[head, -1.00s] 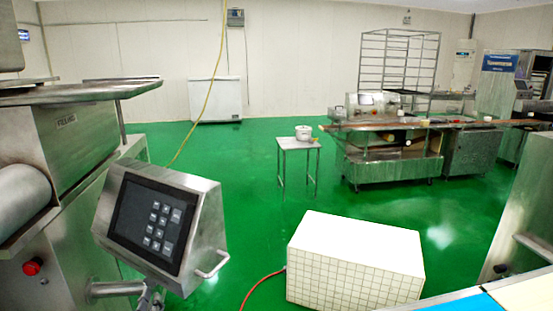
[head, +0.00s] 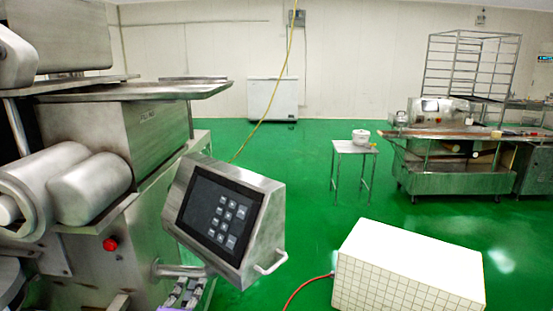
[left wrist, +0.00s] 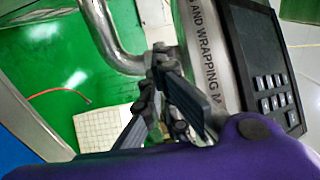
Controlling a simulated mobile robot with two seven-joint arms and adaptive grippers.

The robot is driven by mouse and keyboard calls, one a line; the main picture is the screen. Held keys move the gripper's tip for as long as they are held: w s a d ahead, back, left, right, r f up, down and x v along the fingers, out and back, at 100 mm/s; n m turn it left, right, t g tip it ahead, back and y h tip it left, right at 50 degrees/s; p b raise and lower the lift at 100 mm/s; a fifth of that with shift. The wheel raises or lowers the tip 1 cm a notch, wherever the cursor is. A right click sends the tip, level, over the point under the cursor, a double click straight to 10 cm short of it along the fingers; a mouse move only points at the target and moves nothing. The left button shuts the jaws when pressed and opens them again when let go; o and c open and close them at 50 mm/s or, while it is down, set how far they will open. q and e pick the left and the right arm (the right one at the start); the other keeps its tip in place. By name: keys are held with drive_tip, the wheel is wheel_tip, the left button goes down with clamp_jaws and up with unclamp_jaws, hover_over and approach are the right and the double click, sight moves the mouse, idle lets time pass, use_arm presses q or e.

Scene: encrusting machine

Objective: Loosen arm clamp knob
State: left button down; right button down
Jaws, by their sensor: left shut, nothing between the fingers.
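The control panel (head: 222,215), a steel box with a dark keypad face, stands at lower centre-left in the head view. Its short support arm (head: 178,270) joins it to the machine. My left gripper (head: 185,291) is below the panel beside this arm, partly cut off by the frame's bottom edge. In the left wrist view its grey fingers (left wrist: 155,75) are shut and empty, close to the panel (left wrist: 265,70) and a curved steel tube (left wrist: 112,38). I cannot clearly make out the clamp knob; the fingers may hide it. My right gripper is not in view.
The encrusting machine (head: 110,125) with its rollers and red button (head: 110,244) fills the left side. A white tiled block (head: 408,270) stands on the floor at lower right. A small table (head: 353,150) and a steel workbench (head: 455,165) stand farther back. Green floor between is free.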

use_arm(q)
drive_tip(key=w, duration=0.5)
drive_tip(key=shift+r+b, duration=0.1)
drive_tip(key=shift+b, duration=0.25)
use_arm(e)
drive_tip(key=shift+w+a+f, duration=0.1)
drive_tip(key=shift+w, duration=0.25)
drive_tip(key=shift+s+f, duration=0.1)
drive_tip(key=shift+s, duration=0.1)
use_arm(q)
drive_tip(key=shift+d, duration=0.15)
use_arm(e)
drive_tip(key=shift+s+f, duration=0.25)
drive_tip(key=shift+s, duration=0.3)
use_arm(q)
drive_tip(key=shift+s+f, duration=0.1)
drive_tip(key=shift+f, duration=0.15)
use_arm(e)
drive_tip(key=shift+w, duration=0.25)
